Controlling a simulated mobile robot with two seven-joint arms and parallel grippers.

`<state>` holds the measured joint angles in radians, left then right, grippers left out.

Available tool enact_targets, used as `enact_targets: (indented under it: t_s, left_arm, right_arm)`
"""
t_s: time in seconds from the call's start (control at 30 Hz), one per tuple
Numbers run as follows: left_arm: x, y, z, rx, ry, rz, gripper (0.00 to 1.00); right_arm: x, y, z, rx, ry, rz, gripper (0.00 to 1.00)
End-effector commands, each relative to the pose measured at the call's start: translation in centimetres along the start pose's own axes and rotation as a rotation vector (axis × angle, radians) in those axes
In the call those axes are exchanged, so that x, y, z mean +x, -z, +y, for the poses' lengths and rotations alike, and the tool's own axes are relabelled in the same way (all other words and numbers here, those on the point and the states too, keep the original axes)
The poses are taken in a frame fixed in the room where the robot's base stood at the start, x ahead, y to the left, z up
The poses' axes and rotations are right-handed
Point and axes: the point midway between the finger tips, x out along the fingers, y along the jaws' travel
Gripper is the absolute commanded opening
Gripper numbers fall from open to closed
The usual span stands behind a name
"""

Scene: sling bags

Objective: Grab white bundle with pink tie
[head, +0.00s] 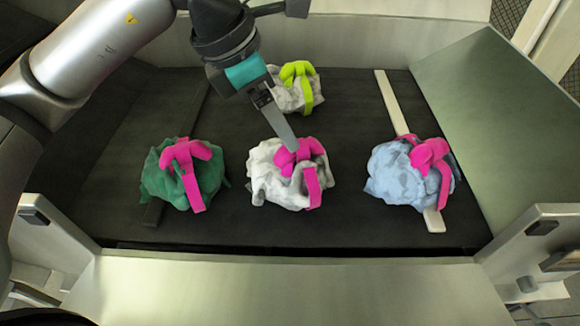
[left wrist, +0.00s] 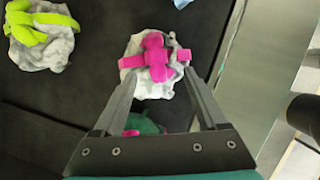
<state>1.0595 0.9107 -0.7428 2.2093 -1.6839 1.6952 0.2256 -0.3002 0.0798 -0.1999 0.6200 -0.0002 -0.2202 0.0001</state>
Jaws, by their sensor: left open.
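The white bundle with a pink tie (head: 268,178) sits in the front middle of the dark belt. My left gripper (head: 290,142) comes down from above and its fingers reach the bundle's pink knot in the head view. In the left wrist view my open left gripper (left wrist: 161,74) has a finger on each side of the same white bundle (left wrist: 153,91), with nothing held. I cannot tell whether the fingers touch it. My right gripper is not in view.
A green bundle with a pink tie (head: 157,180) lies to the left. A light blue bundle with a pink tie (head: 392,178) lies to the right on a white strip (head: 390,100). A white bundle with a lime tie (head: 287,98) lies behind. Metal walls (head: 500,110) border the belt.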

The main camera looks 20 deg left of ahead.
Motion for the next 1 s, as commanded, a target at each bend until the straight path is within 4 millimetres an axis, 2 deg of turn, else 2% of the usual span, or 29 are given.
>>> enact_targets:
  t_s: [0.13, 0.4, 0.7, 1.0]
  left_arm:
    - [1.0, 0.1, 0.1, -0.001, 0.002, 0.002, 0.75]
    - [4.7, 0.3, 0.5, 0.0, 0.002, 0.001, 0.75]
    - [5.4, 0.3, 0.5, 0.0, -0.001, 0.0, 0.75]
    - [5.3, 0.3, 0.5, 0.0, -0.001, 0.0, 0.42]
  right_arm:
    - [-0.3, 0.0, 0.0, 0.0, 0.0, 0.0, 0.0]
    - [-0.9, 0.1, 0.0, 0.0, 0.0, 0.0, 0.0]
    - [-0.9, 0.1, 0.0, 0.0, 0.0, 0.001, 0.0]
    - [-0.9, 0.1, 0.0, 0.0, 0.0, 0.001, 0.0]
